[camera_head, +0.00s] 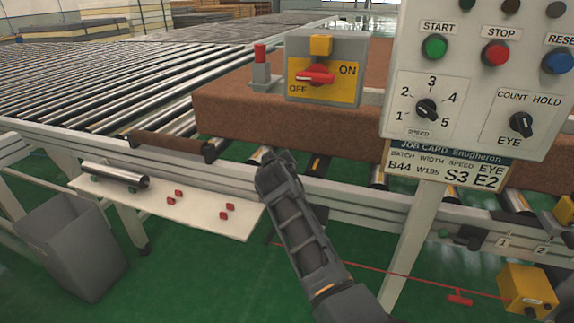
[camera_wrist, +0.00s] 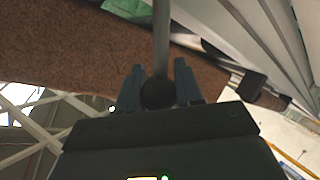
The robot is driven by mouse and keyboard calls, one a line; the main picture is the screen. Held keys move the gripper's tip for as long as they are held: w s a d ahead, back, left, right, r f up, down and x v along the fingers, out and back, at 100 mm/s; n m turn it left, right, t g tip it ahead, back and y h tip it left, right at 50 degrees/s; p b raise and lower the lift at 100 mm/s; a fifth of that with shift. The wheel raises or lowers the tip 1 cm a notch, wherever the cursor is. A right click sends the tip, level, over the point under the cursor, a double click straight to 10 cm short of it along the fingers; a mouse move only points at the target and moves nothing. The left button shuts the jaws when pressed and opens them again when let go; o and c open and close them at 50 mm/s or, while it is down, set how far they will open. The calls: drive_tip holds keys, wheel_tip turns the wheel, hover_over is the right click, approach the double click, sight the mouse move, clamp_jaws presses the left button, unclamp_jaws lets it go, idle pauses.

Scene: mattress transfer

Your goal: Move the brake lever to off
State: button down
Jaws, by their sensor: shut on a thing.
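My gripper (camera_head: 272,160) is at the front rail of the roller conveyor, beside the brown mattress. In the wrist view its two fingers (camera_wrist: 157,86) are closed around a dark round knob (camera_wrist: 158,96) on a grey rod (camera_wrist: 161,42), which looks like the brake lever. In the head view my gripper hides most of this lever, and its off mark cannot be made out. A separate yellow switch plate (camera_head: 346,93) marked ON and OFF carries a red handle (camera_head: 316,77); my gripper is apart from it.
The brown mattress (camera_head: 235,110) lies on the rollers (camera_head: 90,75). The control panel (camera_head: 465,85) and its post stand right of my arm. A white shelf (camera_head: 200,212) with red pieces and a grey bin (camera_head: 70,245) are at left. A red cord (camera_head: 385,270) runs low at right.

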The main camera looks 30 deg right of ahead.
drive_tip(key=shift+w+a, duration=0.25)
drive_tip(key=shift+w, duration=0.05)
drive_tip(key=shift+a+r, duration=0.1)
drive_tip(key=c, duration=0.7)
unclamp_jaws()
drive_tip(key=shift+c, duration=0.2)
drive_tip(key=shift+f, duration=0.2)
drive_tip(key=v, duration=0.7)
drive_tip(key=shift+s+r, duration=0.2)
drive_tip(key=shift+s, duration=0.05)
drive_tip(key=shift+a, duration=0.1)
